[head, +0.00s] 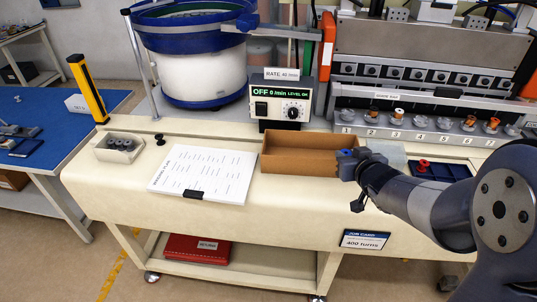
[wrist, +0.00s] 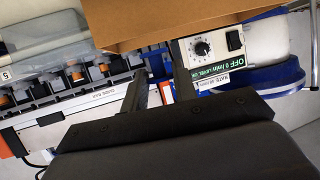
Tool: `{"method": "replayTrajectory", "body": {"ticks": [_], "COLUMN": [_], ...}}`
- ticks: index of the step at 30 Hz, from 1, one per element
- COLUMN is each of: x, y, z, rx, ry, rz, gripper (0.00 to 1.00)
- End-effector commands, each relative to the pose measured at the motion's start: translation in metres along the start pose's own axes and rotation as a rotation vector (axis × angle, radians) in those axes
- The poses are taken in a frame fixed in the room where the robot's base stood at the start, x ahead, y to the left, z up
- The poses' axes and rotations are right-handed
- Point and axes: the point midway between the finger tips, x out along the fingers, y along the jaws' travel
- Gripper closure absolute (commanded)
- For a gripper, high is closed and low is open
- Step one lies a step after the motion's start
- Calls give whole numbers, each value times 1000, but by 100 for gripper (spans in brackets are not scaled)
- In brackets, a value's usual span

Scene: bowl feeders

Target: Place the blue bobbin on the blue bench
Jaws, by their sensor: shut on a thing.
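My gripper (head: 347,165) is at the right end of the open brown box, above the cream worktop. It is shut on a small blue thing, the blue bobbin (head: 344,153), which is mostly hidden by the jaws. In the wrist view my gripper's fingers (wrist: 160,82) stand apart with a bit of blue bobbin (wrist: 168,94) between them. The blue bench (head: 58,150) is at the far left, apart from the cream worktop and well away from my gripper.
A blue tray (head: 440,171) holds a red part. The blue bench's front area looks clear.

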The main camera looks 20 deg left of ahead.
Motion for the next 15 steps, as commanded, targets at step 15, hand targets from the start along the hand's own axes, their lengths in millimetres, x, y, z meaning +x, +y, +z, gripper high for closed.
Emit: {"method": "replayTrajectory", "body": {"ticks": [15], "x": [21], "y": [0], "z": [52], "rx": [1], "ry": [-3], "rz": [-1], "gripper": [94]}}
